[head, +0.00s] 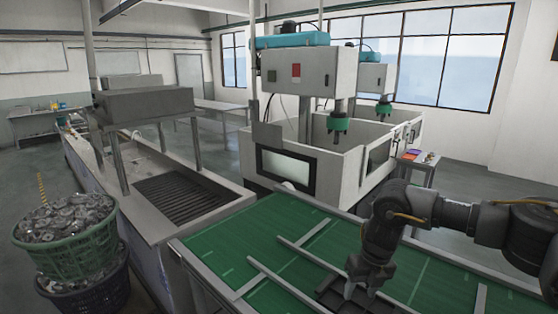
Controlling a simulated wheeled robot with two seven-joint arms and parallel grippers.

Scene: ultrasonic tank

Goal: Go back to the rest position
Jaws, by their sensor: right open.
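My right arm comes in from the right edge over the green-topped table (275,226). My right gripper (360,288) points down, open, low over the table near the bottom of the view. Just under and beside it is a dark flat tray-like piece (332,300), partly hidden by the gripper. I cannot tell whether the gripper touches it. Nothing shows clearly between the fingers. My left gripper and arm are not in view.
A green basket of metal parts (67,248) sits on a dark blue basket (88,292) at left. A long tank (150,225) with a dark grate runs beside the table. Grey rails (270,277) cross the tabletop. Machines (300,125) stand behind.

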